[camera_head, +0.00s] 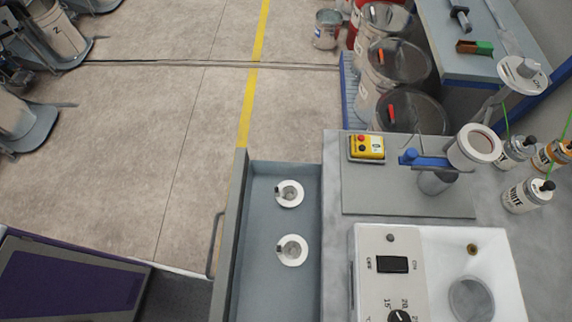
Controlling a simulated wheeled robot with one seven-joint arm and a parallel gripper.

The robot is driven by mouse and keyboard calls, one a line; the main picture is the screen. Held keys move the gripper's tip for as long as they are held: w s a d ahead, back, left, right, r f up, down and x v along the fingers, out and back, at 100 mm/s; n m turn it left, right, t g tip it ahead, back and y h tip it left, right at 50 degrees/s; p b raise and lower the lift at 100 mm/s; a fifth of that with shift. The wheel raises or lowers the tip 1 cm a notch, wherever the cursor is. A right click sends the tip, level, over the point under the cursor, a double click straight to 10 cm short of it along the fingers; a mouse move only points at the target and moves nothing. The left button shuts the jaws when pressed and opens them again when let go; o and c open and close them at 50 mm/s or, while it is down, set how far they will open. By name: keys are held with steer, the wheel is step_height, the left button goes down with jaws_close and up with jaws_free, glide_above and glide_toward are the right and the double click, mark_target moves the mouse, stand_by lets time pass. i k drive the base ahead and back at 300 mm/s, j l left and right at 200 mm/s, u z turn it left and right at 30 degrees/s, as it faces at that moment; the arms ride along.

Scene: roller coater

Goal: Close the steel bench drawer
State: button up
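The steel bench drawer (240,210) stands pulled out to the left from the bench (330,220), with its grey-blue tray floor exposed. Its front panel is on the left side, and a bar handle (215,245) sticks out from that panel over the floor. Two small white round items with metal centres lie in the drawer, one farther (289,194) and one nearer (292,250). The near end of the drawer is cut off by the bottom edge of the picture. I cannot make out my gripper in this view.
A white machine (440,275) with a switch and dial, a yellow button box (366,146) and several bottles stand on the bench. Drums (410,112) stand beyond it. A purple-panelled unit (70,285) is at lower left. The floor (150,150) left of the drawer is clear.

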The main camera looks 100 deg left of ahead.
mark_target(252, 284)
steer(key=k+l+u, duration=0.1)
steer(key=u, duration=0.3)
steer(key=l+u, duration=0.1)
steer(key=u, duration=0.35)
steer(key=k+u, duration=0.15)
steer(key=u, duration=0.25)
steer(key=k+u, duration=0.15)
steer(key=u, duration=0.3)
steer(key=k, duration=0.7)
steer(key=j+u, duration=0.3)
steer(key=j, duration=0.3)
steer(key=i, duration=0.05)
